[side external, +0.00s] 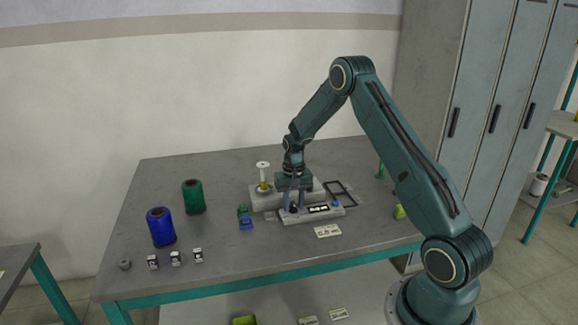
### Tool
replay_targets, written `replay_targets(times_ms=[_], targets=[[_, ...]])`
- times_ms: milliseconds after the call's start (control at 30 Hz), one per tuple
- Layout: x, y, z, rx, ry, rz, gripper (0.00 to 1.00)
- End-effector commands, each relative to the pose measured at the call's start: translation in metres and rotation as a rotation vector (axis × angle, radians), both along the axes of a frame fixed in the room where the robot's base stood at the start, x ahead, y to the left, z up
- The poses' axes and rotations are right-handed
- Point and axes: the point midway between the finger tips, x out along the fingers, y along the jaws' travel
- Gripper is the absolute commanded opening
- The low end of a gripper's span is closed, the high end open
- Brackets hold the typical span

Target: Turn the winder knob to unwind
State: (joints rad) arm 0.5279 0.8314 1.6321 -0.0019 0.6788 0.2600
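The winder (262,200) is a light grey unit on the table, with a white bobbin spindle (262,172) standing on its left part and yellow near the spindle's foot. A low grey control panel (325,213) with a dark display lies along its front. A small dark knob (293,209) sits at the panel's left part, mostly hidden by my gripper. My gripper (293,204) points straight down over the knob, its two blue fingers apart, one on each side of it. Whether they touch the knob is too small to tell.
A blue spool (161,227) and a green spool (193,197) stand at the left. Several small black-and-white blocks (175,259) lie near the front left edge. A dark rectangular frame (341,193) lies right of the winder, a label card (328,231) in front. The table's left back is clear.

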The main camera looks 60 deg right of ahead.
Motion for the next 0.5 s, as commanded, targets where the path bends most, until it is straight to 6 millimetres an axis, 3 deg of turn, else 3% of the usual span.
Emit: replay_targets(times_ms=[167, 333, 500], targets=[[-0.0001, 0.0001, 0.0, 0.0, 0.0, 0.0, 0.31], [-0.0001, 0.0001, 0.0001, 0.0, 0.0, 0.0, 0.0], [0.0, 0.0, 0.0002, 0.0, 0.0, 0.001, 0.0]])
